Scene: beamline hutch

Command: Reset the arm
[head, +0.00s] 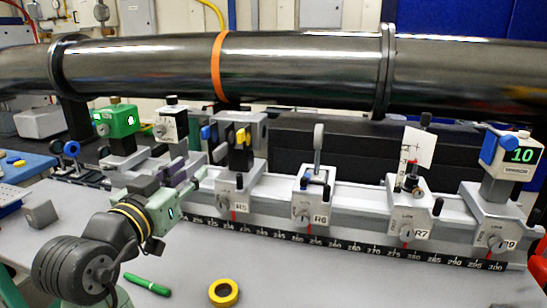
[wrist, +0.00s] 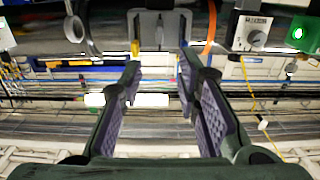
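My arm reaches in from the lower left of the head view. My gripper (head: 196,172) is beside the left part of the grey rail (head: 345,205), in front of the carriage marked R5 (head: 238,200). In the wrist view my gripper (wrist: 160,68) has its two fingers with purple pads spread wide apart. Nothing is held between them; only the blurred background shows in the gap. A dark grey mount (wrist: 160,28) shows beyond the fingertips. How far it is from them I cannot tell.
A large dark pipe (head: 300,70) with an orange band crosses behind the rail. Carriages R6 (head: 309,203) and R7 (head: 410,215) stand to the right. A green marker (head: 147,284), a yellow tape roll (head: 223,292) and a grey block (head: 41,214) lie on the table.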

